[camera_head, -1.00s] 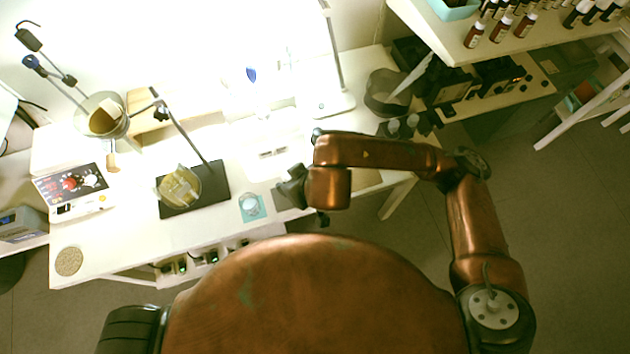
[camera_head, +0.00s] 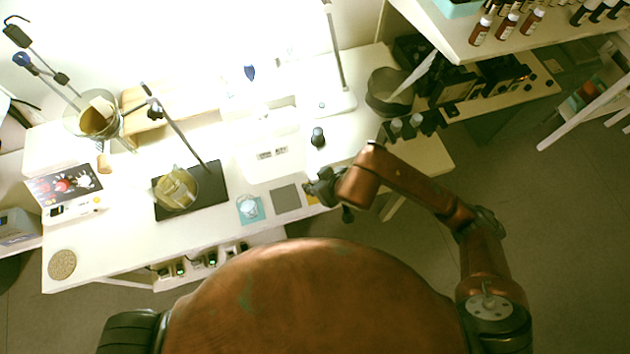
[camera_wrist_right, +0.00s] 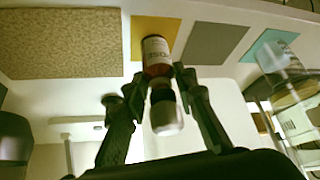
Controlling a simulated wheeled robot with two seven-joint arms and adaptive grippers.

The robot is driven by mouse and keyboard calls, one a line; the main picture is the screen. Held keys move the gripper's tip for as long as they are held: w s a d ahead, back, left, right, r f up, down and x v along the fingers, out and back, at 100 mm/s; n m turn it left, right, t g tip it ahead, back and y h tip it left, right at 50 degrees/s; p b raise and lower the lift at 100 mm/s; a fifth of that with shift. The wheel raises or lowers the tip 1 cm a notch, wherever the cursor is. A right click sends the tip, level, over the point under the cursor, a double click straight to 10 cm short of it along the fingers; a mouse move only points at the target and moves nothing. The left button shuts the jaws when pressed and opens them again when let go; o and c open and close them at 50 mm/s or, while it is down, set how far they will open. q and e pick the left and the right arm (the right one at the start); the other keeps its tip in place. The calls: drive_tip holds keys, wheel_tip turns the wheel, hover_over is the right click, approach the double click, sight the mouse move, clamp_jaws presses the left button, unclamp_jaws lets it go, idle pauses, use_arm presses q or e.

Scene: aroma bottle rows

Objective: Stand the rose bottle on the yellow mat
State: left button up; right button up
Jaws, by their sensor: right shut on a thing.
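The rose bottle (camera_wrist_right: 157,58), brown-red with a white label and a pale cap, is between the fingers of my right gripper (camera_wrist_right: 158,84), which is shut on it near the cap. The yellow mat (camera_wrist_right: 142,30) lies behind the bottle's base in the wrist view; I cannot tell whether they touch. In the head view my right gripper (camera_head: 322,188) is at the table's front edge and mostly covers the yellow mat (camera_head: 311,199). The bottle cannot be made out there. My left gripper is out of view.
A dark bottle (camera_head: 318,137) stands behind. A speckled tan pad (camera_wrist_right: 60,45) is on the other side. A black stand base (camera_head: 214,189) is farther left.

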drive_tip(key=shift+f, duration=0.15)
drive_tip(key=o, duration=1.2)
drive_tip(key=shift+c, duration=0.2)
drive_tip(key=shift+r, duration=0.3)
drive_tip(key=p+v, duration=0.2)
drive_tip(key=v, duration=1)
drive_tip(key=shift+f, duration=0.1)
